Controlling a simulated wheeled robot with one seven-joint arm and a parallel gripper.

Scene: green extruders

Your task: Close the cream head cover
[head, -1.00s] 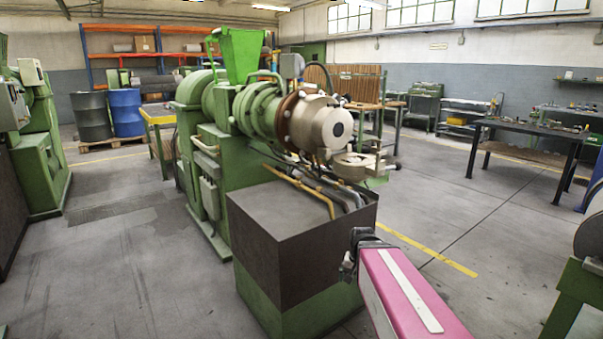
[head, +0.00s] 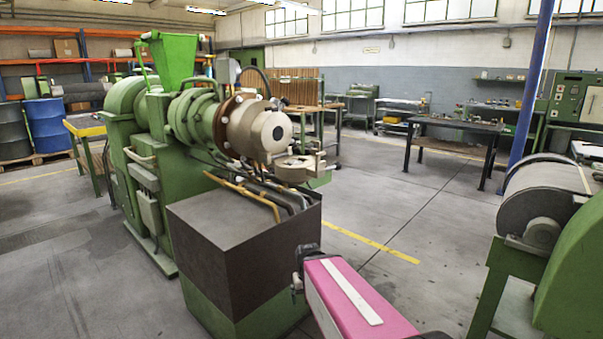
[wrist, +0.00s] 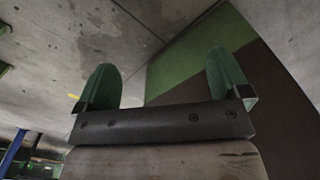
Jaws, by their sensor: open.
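My pink arm reaches in from the bottom of the head view, well in front of and below the cover. My gripper (wrist: 165,85) shows in the wrist view with two green fingers spread apart and nothing between them. The wrist view shows floor and part of a green and brown surface; the cover is not in it.
A brown-topped box with a green base (head: 245,220) stands between my arm and the extruder. A green machine with a large roller (head: 540,200) stands at the right. A dark workbench (head: 455,125) is behind. Open floor lies between them.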

